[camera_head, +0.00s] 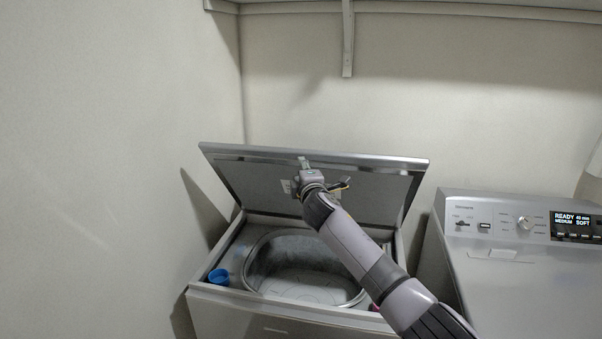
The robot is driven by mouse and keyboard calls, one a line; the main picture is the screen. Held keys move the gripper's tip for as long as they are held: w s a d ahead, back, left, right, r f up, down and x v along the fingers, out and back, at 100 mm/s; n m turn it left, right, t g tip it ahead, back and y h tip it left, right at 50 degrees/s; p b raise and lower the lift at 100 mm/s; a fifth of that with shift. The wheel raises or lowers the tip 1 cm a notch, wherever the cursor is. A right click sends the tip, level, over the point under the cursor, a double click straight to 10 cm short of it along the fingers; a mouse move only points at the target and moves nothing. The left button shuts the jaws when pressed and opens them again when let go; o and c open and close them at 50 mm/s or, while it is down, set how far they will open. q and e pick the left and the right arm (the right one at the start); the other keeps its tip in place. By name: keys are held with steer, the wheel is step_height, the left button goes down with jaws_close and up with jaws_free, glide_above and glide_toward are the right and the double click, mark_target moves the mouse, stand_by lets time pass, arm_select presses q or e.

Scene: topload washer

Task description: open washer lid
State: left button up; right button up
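The washer (230,304) stands in the lower middle of the head view, against the left wall. Its lid (245,183) is raised and tilted back at a steep angle, with the underside facing me. The round drum opening (305,268) shows below it. My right arm reaches in from the lower right, and my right gripper (306,170) is up against the underside of the lid near its upper front edge. The finger gap is too small and partly hidden to tell whether it is open or shut. My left gripper is not in view.
A blue cup-like piece (219,277) sits on the washer's left front rim. A second machine (510,270) with a lit control panel stands at the right, with a narrow gap between them. A shelf (430,8) with a bracket hangs on the back wall above.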

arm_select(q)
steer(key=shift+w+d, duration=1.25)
arm_select(e)
steer(key=s+d, duration=0.2)
steer(key=s, duration=0.9)
steer(key=shift+s, duration=0.2)
steer(key=shift+d, duration=0.1)
steer(key=shift+c, duration=0.6)
